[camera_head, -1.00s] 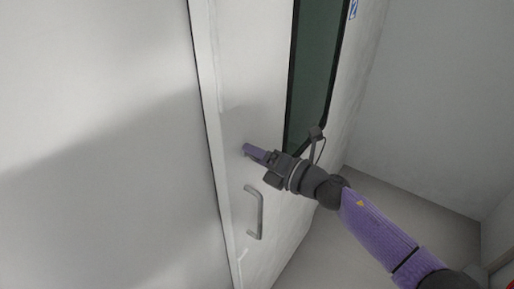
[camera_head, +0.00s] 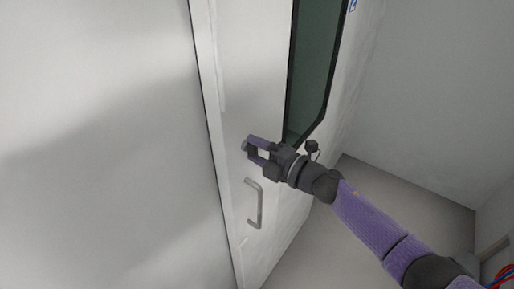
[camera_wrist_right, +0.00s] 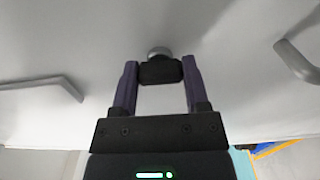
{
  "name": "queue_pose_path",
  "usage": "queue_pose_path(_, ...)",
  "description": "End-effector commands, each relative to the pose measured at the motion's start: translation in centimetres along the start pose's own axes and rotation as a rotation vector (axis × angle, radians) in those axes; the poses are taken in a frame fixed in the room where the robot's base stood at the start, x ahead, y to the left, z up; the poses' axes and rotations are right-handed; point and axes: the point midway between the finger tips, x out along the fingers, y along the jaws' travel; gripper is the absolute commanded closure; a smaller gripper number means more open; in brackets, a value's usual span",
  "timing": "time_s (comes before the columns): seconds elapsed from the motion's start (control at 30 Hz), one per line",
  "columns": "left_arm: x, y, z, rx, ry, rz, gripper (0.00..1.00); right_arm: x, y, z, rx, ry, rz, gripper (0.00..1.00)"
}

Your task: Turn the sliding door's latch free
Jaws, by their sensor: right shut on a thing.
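The sliding door (camera_head: 250,85) is a pale panel with a dark window (camera_head: 314,70). Its latch shows in the right wrist view as a dark block (camera_wrist_right: 160,73) with a round grey knob (camera_wrist_right: 159,52) behind it. My right gripper (camera_head: 251,148) is at the door's face, just above the bar handle (camera_head: 254,204). In the wrist view its two purple fingers (camera_wrist_right: 160,80) are on either side of the dark block, shut on it. In the head view the latch is mostly hidden between the fingers. My left gripper is not in view.
A large plain pale wall (camera_head: 95,150) fills the left. A grey floor (camera_head: 385,215) lies at the lower right. In the wrist view a grey bar (camera_wrist_right: 40,84) is at the left and a grey rod (camera_wrist_right: 298,62) at the right.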

Motion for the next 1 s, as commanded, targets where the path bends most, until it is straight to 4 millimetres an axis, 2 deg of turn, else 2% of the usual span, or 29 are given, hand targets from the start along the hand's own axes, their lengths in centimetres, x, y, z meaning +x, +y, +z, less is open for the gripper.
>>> queue_pose_path(0.4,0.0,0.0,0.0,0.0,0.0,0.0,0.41,0.0,-0.1,0.0,0.008,0.0,-0.001,1.0)
queue_pose_path(0.43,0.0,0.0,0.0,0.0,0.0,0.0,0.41,0.0,-0.1,0.0,0.008,0.0,-0.001,0.35)
queue_pose_path(0.57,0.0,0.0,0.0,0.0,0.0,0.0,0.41,0.0,-0.1,0.0,0.007,0.0,-0.001,0.07)
queue_pose_path(0.87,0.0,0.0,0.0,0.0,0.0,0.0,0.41,-0.2,0.0,0.0,0.006,0.0,-0.001,0.06)
queue_pose_path(1.0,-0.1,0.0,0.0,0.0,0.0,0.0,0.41,-2.2,-0.1,0.1,0.005,-0.002,-0.002,0.06)
